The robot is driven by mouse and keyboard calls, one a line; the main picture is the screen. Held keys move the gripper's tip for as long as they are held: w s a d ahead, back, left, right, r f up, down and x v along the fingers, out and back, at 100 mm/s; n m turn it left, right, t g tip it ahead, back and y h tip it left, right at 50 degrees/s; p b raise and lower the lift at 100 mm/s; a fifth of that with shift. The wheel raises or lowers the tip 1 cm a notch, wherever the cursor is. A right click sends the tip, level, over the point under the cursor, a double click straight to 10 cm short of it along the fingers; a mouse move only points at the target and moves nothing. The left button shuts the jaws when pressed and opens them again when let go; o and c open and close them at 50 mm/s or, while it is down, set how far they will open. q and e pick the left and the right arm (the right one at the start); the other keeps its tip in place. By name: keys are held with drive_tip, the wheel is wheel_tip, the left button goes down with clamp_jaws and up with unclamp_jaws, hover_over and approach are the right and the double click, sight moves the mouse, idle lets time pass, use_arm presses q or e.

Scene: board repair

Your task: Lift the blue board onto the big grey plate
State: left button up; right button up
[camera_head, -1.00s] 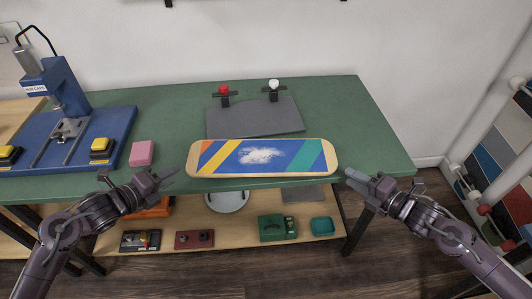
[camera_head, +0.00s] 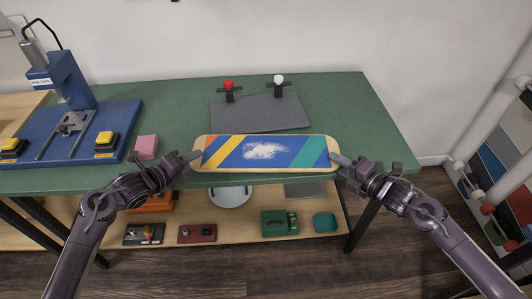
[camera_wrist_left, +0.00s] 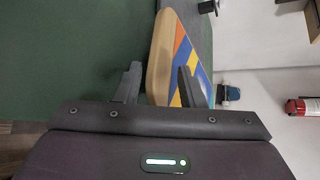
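The blue board (camera_head: 265,152) has orange, yellow and teal stripes, a white patch and wooden ends. It lies across the front edge of the green table, in front of the big grey plate (camera_head: 240,117). My left gripper (camera_head: 192,156) is at its left end. In the left wrist view its fingers (camera_wrist_left: 157,85) stand apart, with the board's wooden end (camera_wrist_left: 160,60) between them; firm contact is not clear. My right gripper (camera_head: 338,158) is at the board's right end; its finger gap is too small to make out.
Red-knobbed (camera_head: 229,90) and white-knobbed (camera_head: 278,85) clamps stand at the plate's back edge. A pink block (camera_head: 147,147) and a blue press (camera_head: 65,95) are on the left. Below, a shelf holds a green box (camera_head: 279,222) and other parts. The table right of the plate is clear.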

use_arm(q)
drive_tip(key=shift+w+d, duration=0.15)
drive_tip(key=shift+w, duration=0.1)
use_arm(e)
drive_tip(key=shift+w+a, duration=0.2)
drive_tip(key=shift+a, duration=0.05)
use_arm(q)
drive_tip(key=shift+c, duration=0.5)
use_arm(e)
drive_tip(key=shift+c, duration=0.4)
use_arm(q)
drive_tip(key=shift+f, duration=0.1)
clamp_jaws()
use_arm(e)
clamp_jaws()
